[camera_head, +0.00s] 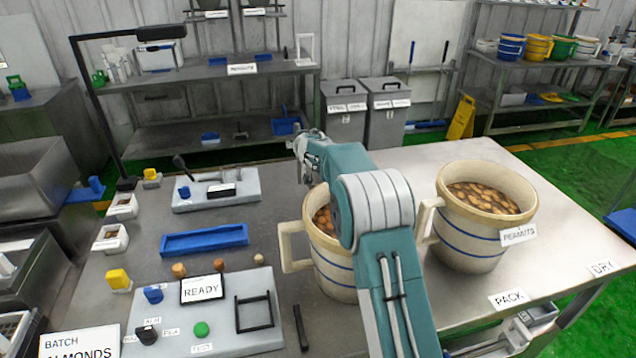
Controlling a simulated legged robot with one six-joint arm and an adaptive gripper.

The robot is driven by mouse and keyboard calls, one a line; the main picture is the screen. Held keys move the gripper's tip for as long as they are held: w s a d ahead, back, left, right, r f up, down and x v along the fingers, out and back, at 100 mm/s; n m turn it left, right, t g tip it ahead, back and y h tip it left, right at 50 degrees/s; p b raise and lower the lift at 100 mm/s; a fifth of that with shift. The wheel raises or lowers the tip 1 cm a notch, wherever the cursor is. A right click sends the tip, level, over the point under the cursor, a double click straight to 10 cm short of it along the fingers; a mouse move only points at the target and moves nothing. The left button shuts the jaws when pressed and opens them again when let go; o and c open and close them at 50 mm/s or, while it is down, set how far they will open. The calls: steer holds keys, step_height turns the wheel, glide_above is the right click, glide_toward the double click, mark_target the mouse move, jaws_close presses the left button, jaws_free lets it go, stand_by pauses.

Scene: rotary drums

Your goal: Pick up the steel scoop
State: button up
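I cannot make out a steel scoop for certain in this view. My teal and grey arm rises from the bottom edge, and my gripper (305,163) is at its far end, above the table behind the left tub. The gripper is small and partly turned away, so its opening is unclear. The left cream tub (334,268), with a blue stripe and brown contents, is partly hidden by my arm. The right cream tub (470,240), labelled PEANUTS, holds brown nuts. A dark lever-like piece (181,164) stands on the grey panel (240,196) at the back left.
The steel table (570,225) carries a blue tray (204,240), a READY sign (202,289) on a control panel, small sample cups (121,207) and a black lamp post (93,110). Bare tabletop lies behind and right of the right tub. Grey bins (344,112) stand behind the table.

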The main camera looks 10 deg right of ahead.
steer(key=shift+a, duration=0.15)
jaws_close()
